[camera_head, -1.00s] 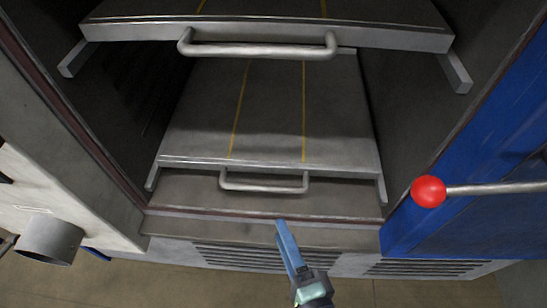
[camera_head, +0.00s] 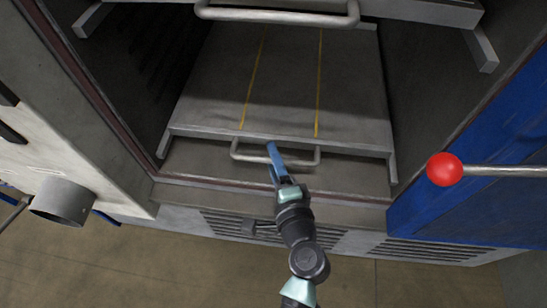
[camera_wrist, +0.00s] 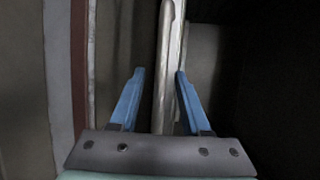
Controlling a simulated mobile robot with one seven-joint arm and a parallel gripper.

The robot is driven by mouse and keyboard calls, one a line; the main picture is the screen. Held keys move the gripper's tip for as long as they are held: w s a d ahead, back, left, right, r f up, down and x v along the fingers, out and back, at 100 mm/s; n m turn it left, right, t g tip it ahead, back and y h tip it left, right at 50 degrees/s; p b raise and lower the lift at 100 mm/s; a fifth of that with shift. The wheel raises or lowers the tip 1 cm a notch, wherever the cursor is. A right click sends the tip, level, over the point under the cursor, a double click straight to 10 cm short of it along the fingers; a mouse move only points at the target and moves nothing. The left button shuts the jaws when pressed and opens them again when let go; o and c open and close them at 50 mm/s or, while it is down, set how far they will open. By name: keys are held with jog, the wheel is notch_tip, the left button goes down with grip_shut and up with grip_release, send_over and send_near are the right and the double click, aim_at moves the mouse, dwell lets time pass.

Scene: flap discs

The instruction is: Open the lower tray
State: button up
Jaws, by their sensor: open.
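The lower tray (camera_head: 285,85) is a grey plate with two yellow lines, inside the cabinet in the head view. Its front carries a grey bar handle (camera_head: 246,157). My gripper (camera_head: 271,150) is at the handle, overlapping its middle in the head view. In the wrist view my gripper (camera_wrist: 159,72) is open, with two blue fingers apart. The handle bar (camera_wrist: 164,60) runs lengthwise between the fingers, nearer the right one. I cannot tell whether a finger touches it.
The upper tray (camera_head: 405,10) with its own handle (camera_head: 280,16) is above. A blue door or panel (camera_head: 480,170) with a red-knobbed lever (camera_head: 444,169) is at the right. A vented sill (camera_head: 230,222) lies below, and a grey pipe (camera_head: 63,202) at the left.

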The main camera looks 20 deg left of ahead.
grip_shut()
dwell(1.4)
